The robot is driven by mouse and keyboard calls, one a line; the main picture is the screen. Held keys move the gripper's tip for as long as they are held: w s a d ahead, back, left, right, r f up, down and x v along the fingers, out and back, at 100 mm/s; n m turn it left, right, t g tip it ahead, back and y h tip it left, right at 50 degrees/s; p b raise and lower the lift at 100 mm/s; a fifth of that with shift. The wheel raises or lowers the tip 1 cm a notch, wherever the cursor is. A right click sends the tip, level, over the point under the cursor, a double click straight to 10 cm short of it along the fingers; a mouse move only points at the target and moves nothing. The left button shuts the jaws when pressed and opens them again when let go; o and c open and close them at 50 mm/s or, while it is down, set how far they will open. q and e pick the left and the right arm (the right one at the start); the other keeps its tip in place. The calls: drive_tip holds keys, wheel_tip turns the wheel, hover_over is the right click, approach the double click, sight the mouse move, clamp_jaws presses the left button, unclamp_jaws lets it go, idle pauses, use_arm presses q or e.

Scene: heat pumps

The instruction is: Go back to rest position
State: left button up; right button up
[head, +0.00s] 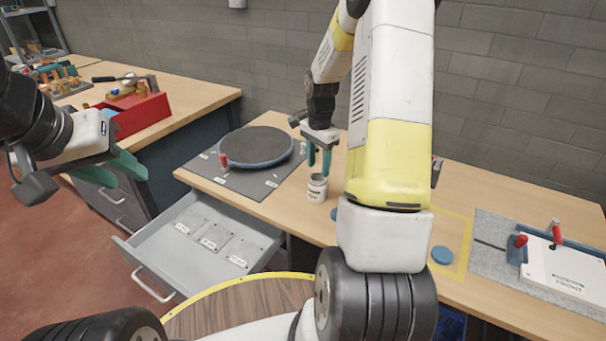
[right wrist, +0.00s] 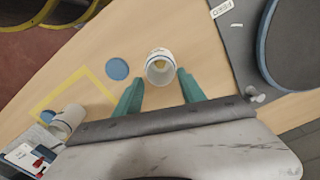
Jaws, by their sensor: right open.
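My right gripper (head: 319,172) is open, pointing down just above a small white jar (head: 317,189) on the wooden workbench. In the right wrist view, the open mouth of the white jar (right wrist: 160,68) lies just beyond the two teal fingertips of the right gripper (right wrist: 160,88), with nothing held between them. My left gripper (head: 128,178) is at the left, with its teal fingers apart and empty, in front of the drawers and clear of the bench.
An open grey drawer (head: 172,268) juts out below the bench. A round dark turntable (head: 256,147) sits on a grey mat. A red toolbox (head: 138,114) is at left. A blue disc (head: 442,255) lies near yellow tape. A second white jar (right wrist: 68,120) shows in the wrist view.

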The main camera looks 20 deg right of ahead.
drive_tip(key=s+a+r+n+t, duration=0.1)
drive_tip(key=s+a+r+n, duration=0.1)
drive_tip(key=r, duration=0.5)
drive_tip(key=s+a+r+n, duration=0.1)
drive_tip(key=s+a+r, duration=0.1)
drive_tip(key=r, duration=0.6)
drive_tip(key=s+a+r+n+t+y, duration=0.1)
drive_tip(key=s+a+r+n, duration=0.3)
drive_tip(key=s, duration=0.6)
drive_tip(key=s+a+r+n+t+y, duration=0.1)
drive_tip(key=s+a+r+n+t, duration=0.3)
drive_tip(key=s+n, duration=0.3)
drive_tip(key=s+a, duration=0.1)
drive_tip(key=s, duration=0.2)
drive_tip(key=shift+r, duration=0.2)
drive_tip(key=shift+a, duration=0.1)
